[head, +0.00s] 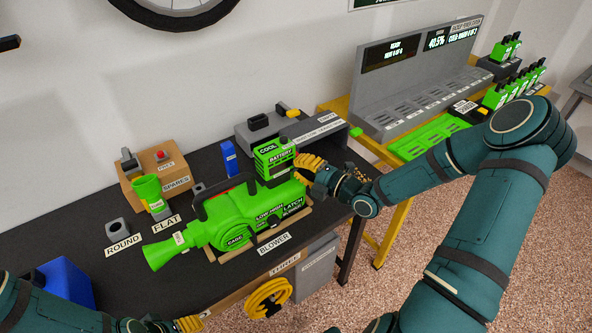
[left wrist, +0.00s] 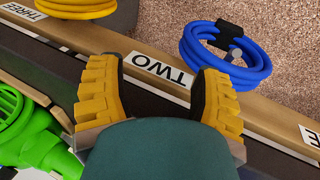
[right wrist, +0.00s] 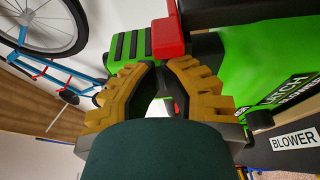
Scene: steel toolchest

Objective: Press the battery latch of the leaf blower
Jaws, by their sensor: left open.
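The green leaf blower (head: 238,217) lies on the dark bench, its nozzle toward the left. A green battery (head: 273,160) marked COOL stands upright at its rear. My right gripper (head: 308,166) is beside the battery's right side, its fingertips drawn close together. In the right wrist view, a red latch-like piece (right wrist: 168,38) beside green ribbing (right wrist: 130,46) lies just beyond the fingertips (right wrist: 164,66); I cannot tell whether they touch it. My left gripper (left wrist: 158,72) is open and empty by the bench's front edge; a yellow fingertip shows low in the head view (head: 188,323).
A grey box (head: 290,130) stands behind the blower, beside a blue block (head: 229,158). A cardboard spares box (head: 158,178) is at the back left. Yellow (head: 267,297) and blue (left wrist: 225,50) coils hang at the bench front. A battery rack (head: 415,80) is at the right.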

